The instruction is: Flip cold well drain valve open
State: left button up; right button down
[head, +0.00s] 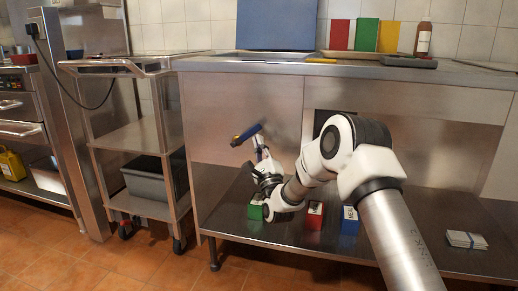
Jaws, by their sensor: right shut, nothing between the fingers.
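The drain valve shows below the counter, in front of the steel panel. Its blue lever handle (246,134) points to the left and slightly down, with a brass-coloured bit at its left end. My right gripper (265,162) is shut and empty, just below the handle's right end. The gripper and wrist hide the lower part of the valve, and I cannot tell whether the fingers touch it. My left gripper is not in view.
The lower shelf (400,235) holds a green box (256,211), a red box (315,215), a blue box (349,221) and a pale stack (466,240). A steel cart (125,135) with a grey bin (150,178) stands left. The counter (330,68) overhangs the valve.

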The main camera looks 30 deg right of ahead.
aim_at(243, 122)
jog(key=shift+r, duration=0.15)
jog(key=w+r+n+g+y+p, duration=0.1)
jog(key=r+n+y+p, duration=0.1)
jog(key=p, duration=0.3)
jog(key=a+r+n+g+y+p, duration=0.1)
jog(key=r+n+p, duration=0.1)
jog(key=n+p, duration=0.2)
jog(key=w+a+r+n+g+y+p, duration=0.1)
jog(key=n+g+y+p, duration=0.1)
jog(key=p, duration=0.4)
jog(key=shift+w+a+r+n+y+p, duration=0.1)
jog(key=shift+w+r+n+y+p, duration=0.25)
jog(key=shift+n, duration=0.25)
jog(key=shift+w+a+n+g+p, duration=0.25)
jog(key=shift+n+g+p, duration=0.15)
jog(key=shift+g+p, duration=0.1)
jog(key=shift+w+a, duration=0.2)
jog(key=shift+r, duration=0.1)
jog(key=shift+w+r, duration=0.1)
jog(key=shift+r, duration=0.05)
